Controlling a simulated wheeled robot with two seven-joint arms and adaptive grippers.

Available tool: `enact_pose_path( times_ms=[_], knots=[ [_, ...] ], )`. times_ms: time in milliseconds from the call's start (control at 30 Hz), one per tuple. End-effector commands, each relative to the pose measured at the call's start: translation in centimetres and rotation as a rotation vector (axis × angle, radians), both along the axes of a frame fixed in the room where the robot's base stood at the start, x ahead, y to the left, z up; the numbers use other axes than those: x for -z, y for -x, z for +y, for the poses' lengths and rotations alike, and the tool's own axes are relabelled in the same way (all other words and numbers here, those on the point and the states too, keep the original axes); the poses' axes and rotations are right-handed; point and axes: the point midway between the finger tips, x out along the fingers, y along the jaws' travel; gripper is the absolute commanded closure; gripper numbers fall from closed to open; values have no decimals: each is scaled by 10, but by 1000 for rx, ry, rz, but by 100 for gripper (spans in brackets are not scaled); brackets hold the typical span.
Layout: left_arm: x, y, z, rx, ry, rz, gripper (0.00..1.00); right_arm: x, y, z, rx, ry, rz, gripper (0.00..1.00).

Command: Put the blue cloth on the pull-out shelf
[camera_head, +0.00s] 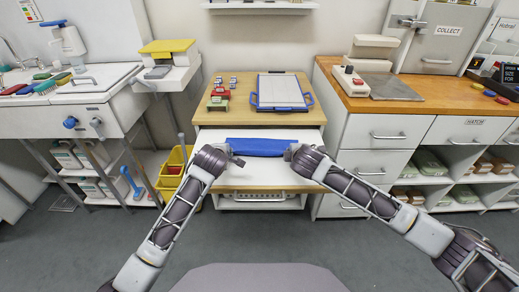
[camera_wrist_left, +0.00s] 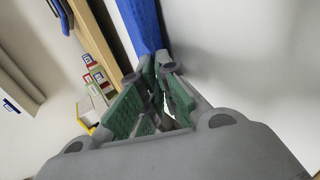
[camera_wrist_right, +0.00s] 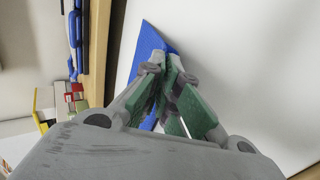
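The blue cloth (camera_head: 258,147) is a flat strip spanning between my two grippers over the white pull-out shelf (camera_head: 258,174). I cannot tell whether it touches the shelf. My left gripper (camera_head: 233,157) is at the cloth's left end. In the left wrist view its fingertips (camera_wrist_left: 155,66) are closed together on the cloth (camera_wrist_left: 141,22). My right gripper (camera_head: 291,151) is at the right end. In the right wrist view its fingertips (camera_wrist_right: 165,68) are closed on the cloth (camera_wrist_right: 150,42). The pinched edges are partly hidden by the fingers.
Behind the shelf, the wooden counter (camera_head: 240,116) holds a blue-framed board (camera_head: 281,91) and small red and green blocks (camera_head: 217,103). Cabinets (camera_head: 386,132) stand at the right. A yellow bin (camera_head: 174,167) is at the left. The shelf's front part is bare.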

Motion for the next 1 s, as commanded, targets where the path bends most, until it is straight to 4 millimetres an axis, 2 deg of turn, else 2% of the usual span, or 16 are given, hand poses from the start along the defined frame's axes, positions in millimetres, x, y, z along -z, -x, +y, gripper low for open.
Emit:
enact_pose_path(
  times_ms=[267, 600, 867, 1000],
  knots=[
    [0, 0, 0, 0, 0, -2, 100, 0, 0, 0, 0, 0, -3, 100],
    [0, 0, 0, 0, 0, -1, 61, 0, 0, 0, 0, 0, -3, 61],
    [-1, 1, 0, 0, 0, -2, 61, -1, 0, 0, -1, -1, -3, 61],
    [-8, 4, -1, 1, 2, -2, 61, -9, 3, 1, -2, -2, -4, 61]
  ],
)
